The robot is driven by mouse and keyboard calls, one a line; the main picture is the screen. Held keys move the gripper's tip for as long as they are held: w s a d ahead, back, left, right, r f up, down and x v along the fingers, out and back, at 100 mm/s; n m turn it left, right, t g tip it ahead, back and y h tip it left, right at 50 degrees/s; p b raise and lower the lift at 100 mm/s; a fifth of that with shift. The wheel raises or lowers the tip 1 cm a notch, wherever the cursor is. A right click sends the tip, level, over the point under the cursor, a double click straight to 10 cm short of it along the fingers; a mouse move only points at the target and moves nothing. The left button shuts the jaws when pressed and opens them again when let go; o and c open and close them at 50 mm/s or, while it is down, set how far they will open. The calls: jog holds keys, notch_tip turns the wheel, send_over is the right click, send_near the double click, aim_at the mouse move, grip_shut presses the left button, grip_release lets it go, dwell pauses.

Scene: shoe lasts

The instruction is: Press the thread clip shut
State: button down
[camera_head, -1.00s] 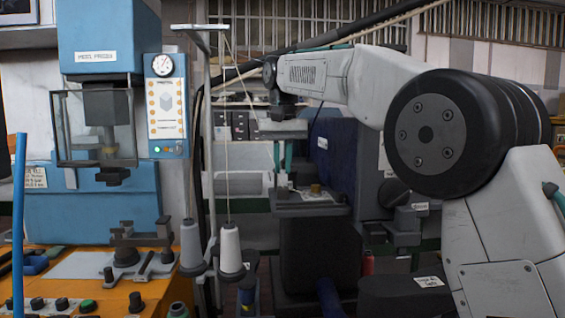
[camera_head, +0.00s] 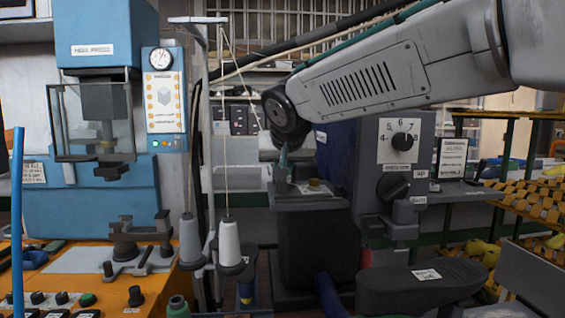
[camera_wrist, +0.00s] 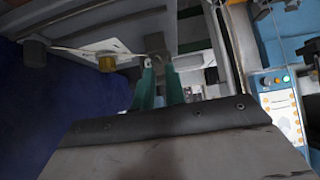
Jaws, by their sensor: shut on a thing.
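My gripper (camera_head: 283,166) points down at the left end of the small machine's top plate (camera_head: 311,203) in the head view. Its teal fingers also show in the wrist view (camera_wrist: 159,72), close together on a small grey-brown piece, which I take to be the thread clip (camera_wrist: 154,60), at the plate's edge. Most of the clip is hidden by the fingers, and I cannot see whether its jaws meet. A pale thread (camera_wrist: 80,50) lies across the plate near a brass knob (camera_wrist: 106,64).
A thread stand with grey cones (camera_head: 228,243) stands left of the plate. A blue heel press (camera_head: 100,40) is farther left. A grey control box with a dial (camera_head: 403,141) is at right. Yellow-brown racks (camera_head: 540,205) stand at far right.

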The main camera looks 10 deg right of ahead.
aim_at(284, 198)
jog(key=shift+s+f+t, duration=0.35)
jog(key=shift+f+t, duration=0.2)
jog(key=shift+t, duration=0.6)
jog(key=shift+s+f+t, duration=0.35)
jog(key=shift+f+t, duration=0.2)
jog(key=shift+t, duration=0.6)
jog(key=shift+s+f+t, duration=0.1)
jog(key=shift+f+t, duration=0.3)
jog(key=shift+t, duration=0.35)
jog(key=shift+s+f+t, duration=0.1)
jog(key=shift+f+t, duration=0.25)
jog(key=shift+t, duration=0.4)
jog(key=shift+f, duration=0.1)
jog(key=c, duration=1.4)
grip_release()
jog(key=shift+c, duration=0.2)
jog(key=s, duration=0.7)
jog(key=shift+s+r, duration=0.3)
jog(key=shift+s, duration=0.05)
